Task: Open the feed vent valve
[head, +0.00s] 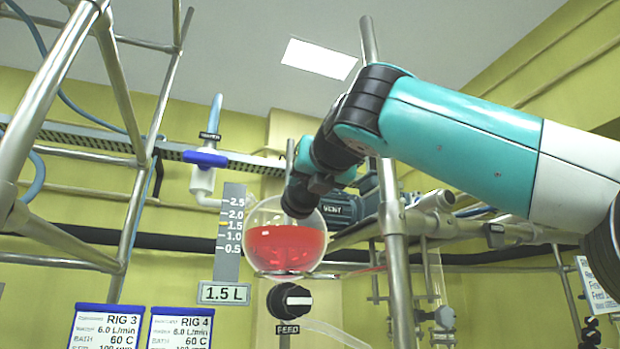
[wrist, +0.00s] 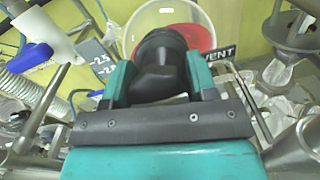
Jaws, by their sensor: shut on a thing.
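The black vent valve knob (wrist: 162,62) sits between the teal fingers of my gripper (wrist: 162,82) in the wrist view. The fingers are shut on it from both sides. A VENT label (wrist: 219,55) is beside it, and the label also shows in the head view (head: 333,209). In the head view my gripper (head: 306,180) is above a round glass vessel (head: 286,243) holding red liquid. The knob's turn position is hard to tell because the fingers cover its sides. The FEED knob (head: 289,300) below the vessel is separate and untouched.
A blue-handled valve (head: 205,158) on a white pipe is left of the vessel. A level scale (head: 230,232) with a 1.5 L plate stands near it. Metal frame posts (head: 394,240) stand right of the vessel. RIG 3 (head: 107,326) and RIG 4 (head: 180,328) cards are at lower left.

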